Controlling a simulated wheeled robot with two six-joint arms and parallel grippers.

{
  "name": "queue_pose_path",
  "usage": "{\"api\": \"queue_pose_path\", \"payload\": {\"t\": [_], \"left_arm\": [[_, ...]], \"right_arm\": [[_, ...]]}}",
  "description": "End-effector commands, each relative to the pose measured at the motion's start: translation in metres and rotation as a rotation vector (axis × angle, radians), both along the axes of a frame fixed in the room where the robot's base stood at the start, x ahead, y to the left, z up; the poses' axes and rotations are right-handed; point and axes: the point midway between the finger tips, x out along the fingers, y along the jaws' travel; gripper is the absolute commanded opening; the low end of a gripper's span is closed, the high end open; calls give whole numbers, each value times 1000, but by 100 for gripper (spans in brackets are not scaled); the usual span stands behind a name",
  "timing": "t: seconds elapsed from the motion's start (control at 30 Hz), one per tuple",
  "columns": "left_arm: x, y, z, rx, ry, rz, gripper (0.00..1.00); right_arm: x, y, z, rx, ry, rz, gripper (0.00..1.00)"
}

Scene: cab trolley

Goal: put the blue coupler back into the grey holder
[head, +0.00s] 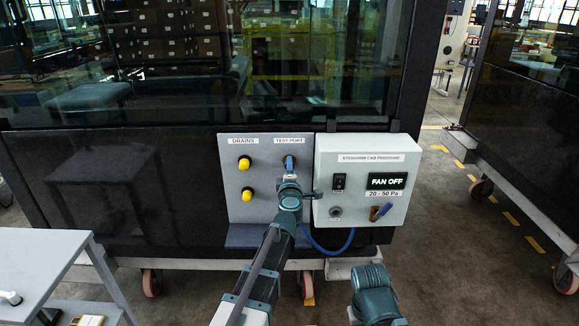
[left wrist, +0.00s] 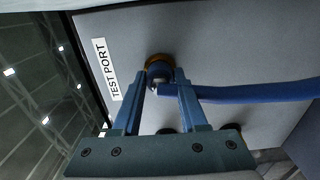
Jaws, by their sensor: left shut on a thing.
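The blue coupler (head: 289,162) is at the port under the TEST PORT label on the grey panel. In the left wrist view the coupler (left wrist: 160,72) sits in front of a brass-coloured ring, between my fingertips; I cannot tell whether it is fully seated. A blue hose (left wrist: 250,93) leads from it to the right. My left gripper (left wrist: 161,82) is shut on the coupler; in the head view the gripper (head: 289,178) is partly hidden by its wrist. I cannot clearly make out the grey holder; my left arm covers part of the panel. My right gripper is not in view.
A grey control box (head: 325,155) reading FAN OFF juts out right of the port, with a blue-handled valve (head: 381,211). Two yellow drain caps (head: 245,163) are at left. The hose (head: 330,250) loops below the box. A grey table (head: 35,260) stands at lower left.

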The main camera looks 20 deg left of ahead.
Motion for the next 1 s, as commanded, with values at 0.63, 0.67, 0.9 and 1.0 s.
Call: {"api": "queue_pose_path", "payload": {"t": [0.63,0.67,0.9,1.0], "left_arm": [[-24,-7,0,0,0,0,0],[-26,-7,0,0,0,0,0],[-34,-10,0,0,0,0,0],[-38,-11,0,0,0,0,0]], "right_arm": [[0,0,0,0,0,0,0],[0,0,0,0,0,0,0],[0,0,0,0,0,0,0],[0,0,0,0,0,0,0]]}}
